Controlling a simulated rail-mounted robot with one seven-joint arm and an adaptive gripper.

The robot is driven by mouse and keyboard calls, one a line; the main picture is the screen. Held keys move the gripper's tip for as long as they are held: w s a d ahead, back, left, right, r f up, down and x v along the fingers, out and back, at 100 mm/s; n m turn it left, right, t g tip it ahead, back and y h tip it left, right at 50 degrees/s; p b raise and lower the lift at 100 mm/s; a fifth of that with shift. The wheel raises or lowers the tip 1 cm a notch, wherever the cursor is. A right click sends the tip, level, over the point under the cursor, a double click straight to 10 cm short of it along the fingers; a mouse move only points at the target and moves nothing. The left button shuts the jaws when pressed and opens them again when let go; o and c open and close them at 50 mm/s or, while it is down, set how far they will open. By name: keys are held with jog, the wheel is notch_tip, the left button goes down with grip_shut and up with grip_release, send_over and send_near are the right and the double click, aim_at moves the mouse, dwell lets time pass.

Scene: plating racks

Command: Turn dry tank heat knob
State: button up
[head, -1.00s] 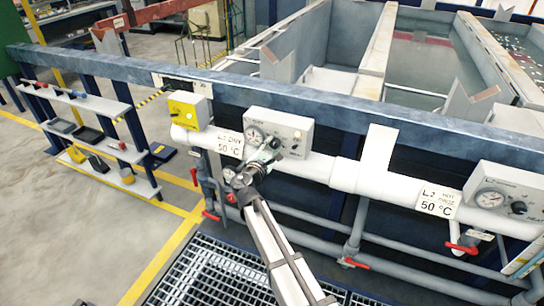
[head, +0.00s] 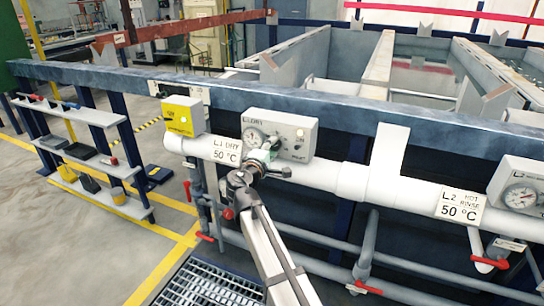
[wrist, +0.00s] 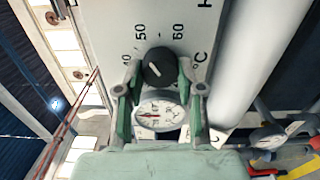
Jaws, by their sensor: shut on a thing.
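The dry tank control box (head: 290,124), a light grey box labelled L1 DRY, is mounted on the white pipe in front of the tank. In the wrist view, its black heat knob (wrist: 159,67) has a white pointer line and sits below a scale marked 40, 50 and 60 °C. My gripper (wrist: 158,78) has its green-padded fingers on both sides of the knob, shut on it. A round white gauge with a red needle (wrist: 160,115) shows between the fingers. In the head view my gripper (head: 262,160) is at the box's lower front and partly hides the knob.
A yellow box (head: 184,116) stands left of the control box, above an L1 DRY 50 °C sign (head: 226,150). Red-handled valves (head: 370,288) hang on pipes below. A similar L2 box (head: 521,190) is at right. A shelf (head: 78,112) stands at left.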

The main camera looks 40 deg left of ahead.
jog(key=shift+m, duration=0.3)
jog(key=o, duration=1.1)
jog(key=shift+o, duration=0.2)
jog(key=v, duration=1.2)
jog(key=shift+r, duration=0.1)
